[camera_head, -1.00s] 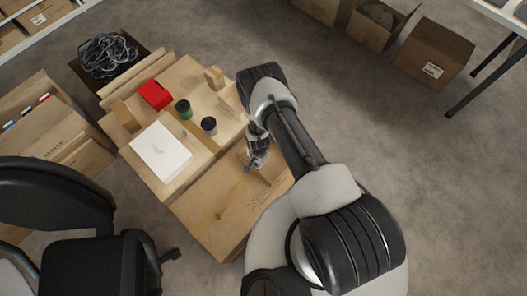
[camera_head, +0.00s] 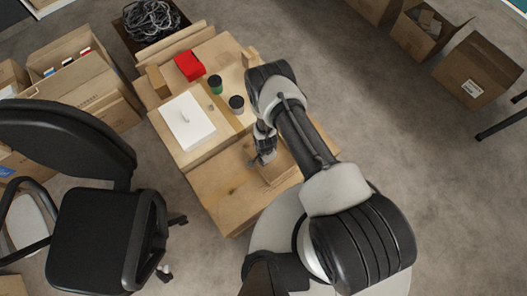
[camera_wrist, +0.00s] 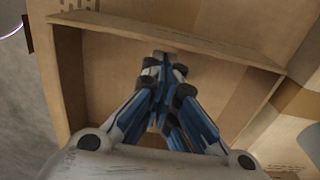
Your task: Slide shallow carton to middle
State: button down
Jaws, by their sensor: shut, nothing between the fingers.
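The shallow carton (camera_head: 277,170) lies on top of a large brown carton (camera_head: 222,196), partly hidden by my arm in the head view. In the wrist view the shallow carton (camera_wrist: 68,88) is open at the top, with low walls and a bare floor. My gripper (camera_head: 263,158) is at the shallow carton. In the wrist view my gripper (camera_wrist: 165,62) is shut and empty, its fingers over the carton's inside, tips toward the far wall. I cannot tell whether the tips touch it.
A black office chair (camera_head: 95,235) is at left. Several open cartons stand at the upper right.

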jog(key=shift+w+d+f+b, duration=0.2)
jog(key=shift+w+d+b, duration=0.2)
jog(key=shift+w+d, duration=0.35)
jog(key=shift+s+d+r+p, duration=0.1)
jog(key=shift+d+r+p, duration=0.2)
jog(key=shift+r, duration=0.3)
jog(key=shift+d+r+p, duration=0.15)
jog(key=shift+r+p, duration=0.15)
jog(key=shift+r, duration=0.25)
notch_tip(320, 180, up, 8)
jog(key=p, duration=0.3)
jog(key=shift+a, duration=0.15)
